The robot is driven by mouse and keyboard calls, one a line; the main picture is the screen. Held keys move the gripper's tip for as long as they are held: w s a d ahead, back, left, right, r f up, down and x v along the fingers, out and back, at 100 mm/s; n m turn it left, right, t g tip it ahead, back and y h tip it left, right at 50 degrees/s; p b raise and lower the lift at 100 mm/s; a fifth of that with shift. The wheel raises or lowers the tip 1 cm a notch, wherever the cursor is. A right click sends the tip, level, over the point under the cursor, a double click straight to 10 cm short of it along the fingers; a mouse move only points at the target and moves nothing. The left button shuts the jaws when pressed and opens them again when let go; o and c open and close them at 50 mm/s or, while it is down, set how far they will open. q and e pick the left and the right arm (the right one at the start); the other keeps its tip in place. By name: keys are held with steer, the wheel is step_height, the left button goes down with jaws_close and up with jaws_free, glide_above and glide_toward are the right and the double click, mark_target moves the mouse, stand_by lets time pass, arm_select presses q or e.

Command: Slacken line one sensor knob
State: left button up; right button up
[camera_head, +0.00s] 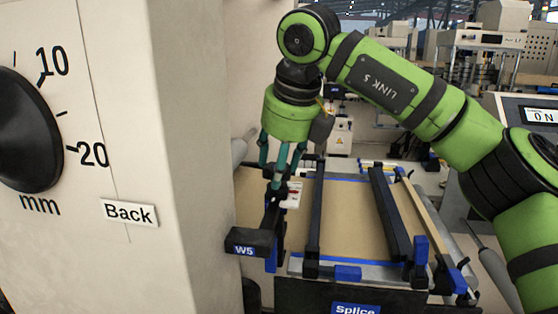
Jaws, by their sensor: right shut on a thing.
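My right gripper (277,180) reaches down from my green right arm, its teal fingers pointing at the splice table. It is shut on a small part at the top of the black bracket marked W5 (254,243), which looks like the sensor knob. The fingers hide most of that part. A small white block with a red mark (292,195) sits just right of the fingertips. My left gripper is not in view.
A large cream cabinet with a black mm dial (27,130) and a Back label (129,213) fills the left. The splice table (345,215) carries brown kraft web, dark bars and blue clamps. A control panel with a display (540,115) stands at right.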

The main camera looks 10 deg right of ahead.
steer(key=shift+w+r, duration=0.2)
steer(key=shift+r, duration=0.1)
steer(key=shift+d, duration=0.1)
